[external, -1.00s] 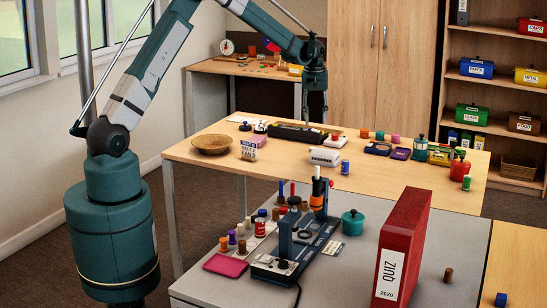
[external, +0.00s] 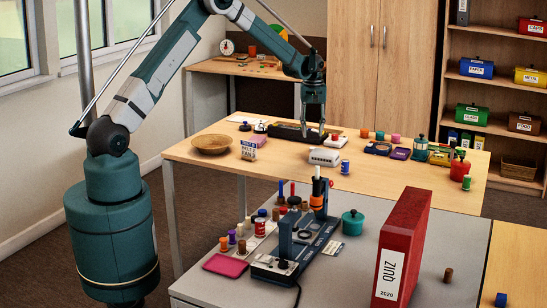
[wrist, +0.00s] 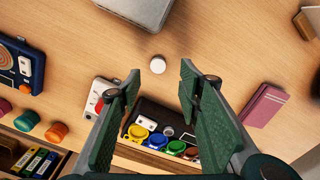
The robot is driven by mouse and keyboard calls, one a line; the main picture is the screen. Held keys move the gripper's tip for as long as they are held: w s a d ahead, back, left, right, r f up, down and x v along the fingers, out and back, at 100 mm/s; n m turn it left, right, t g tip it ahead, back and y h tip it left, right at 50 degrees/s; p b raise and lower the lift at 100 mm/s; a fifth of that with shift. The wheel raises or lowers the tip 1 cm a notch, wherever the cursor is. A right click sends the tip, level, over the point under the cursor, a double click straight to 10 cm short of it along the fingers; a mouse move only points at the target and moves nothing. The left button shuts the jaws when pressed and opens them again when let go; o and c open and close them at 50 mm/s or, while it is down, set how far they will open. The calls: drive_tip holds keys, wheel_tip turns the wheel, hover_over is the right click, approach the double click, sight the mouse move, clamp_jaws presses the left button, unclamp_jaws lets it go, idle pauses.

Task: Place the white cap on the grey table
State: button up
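The white cap (wrist: 157,64) is a small round disc lying on the wooden table (wrist: 60,60) in the wrist view. My gripper (wrist: 160,74) is open and empty, with its two green finger pads apart. The cap shows between and just past the fingertips, apart from both. In the external view my gripper (external: 313,119) points down over the far part of the wooden table, near a black tray; I cannot make out the cap there. The grey table (external: 345,275) stands in front of the wooden one.
The black tray (wrist: 150,112) with coloured caps lies near my fingers. A grey case (wrist: 137,8) and a pink box (wrist: 265,105) lie nearby. On the grey table, a tall red binder (external: 408,235), a teal pot (external: 352,222) and a device (external: 285,262) take up room; its front middle is clear.

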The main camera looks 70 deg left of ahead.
sight(313, 148)
drive_tip(key=shift+f, duration=1)
drive_tip(key=shift+f, duration=0.15)
drive_tip(key=shift+w+f+b, duration=0.2)
drive_tip(key=shift+f+b, duration=0.5)
drive_tip(key=shift+f, duration=1.8)
drive_tip(key=shift+c, duration=0.6)
drive_tip(key=c, duration=0.6)
